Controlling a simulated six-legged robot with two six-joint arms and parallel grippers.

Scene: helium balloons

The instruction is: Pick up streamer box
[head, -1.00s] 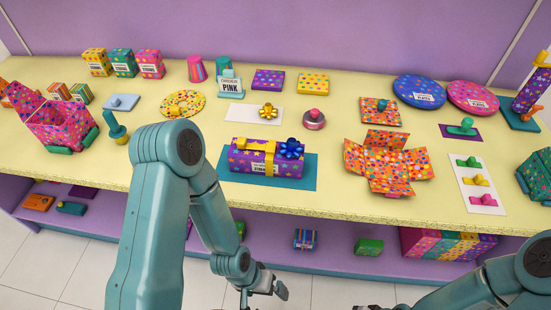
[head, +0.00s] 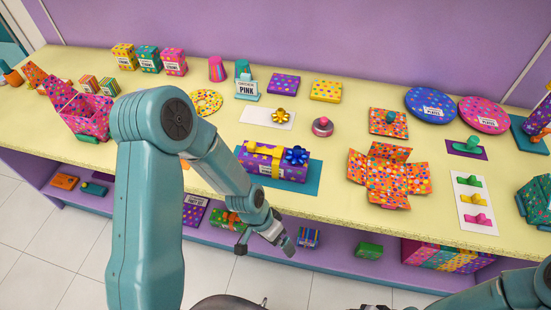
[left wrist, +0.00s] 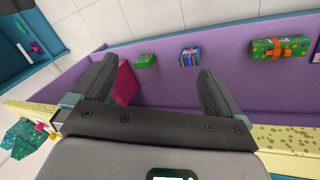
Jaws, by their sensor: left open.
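Which box is the streamer box I cannot tell; most labels are too small to read. A purple spotted box (head: 272,162) with a gold ribbon and blue bow sits on a teal mat. Yellow (head: 125,56), teal (head: 149,59) and pink (head: 174,61) labelled boxes stand at the back left. On the lower shelf are a striped box (head: 308,237) and a ribboned green box (head: 229,220); both show in the left wrist view (left wrist: 190,57) (left wrist: 280,47). My left gripper (head: 265,240) is open and empty before the shelf; its fingers show in the wrist view (left wrist: 158,72). My right gripper (head: 370,307) is barely visible.
The yellow counter (head: 335,222) overhangs the purple lower shelf (head: 330,255). A plain green box (head: 369,249) and a row of coloured boxes (head: 440,256) are on the shelf to the right. An opened orange box (head: 388,175) lies on the counter. The floor (head: 60,255) at left is clear.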

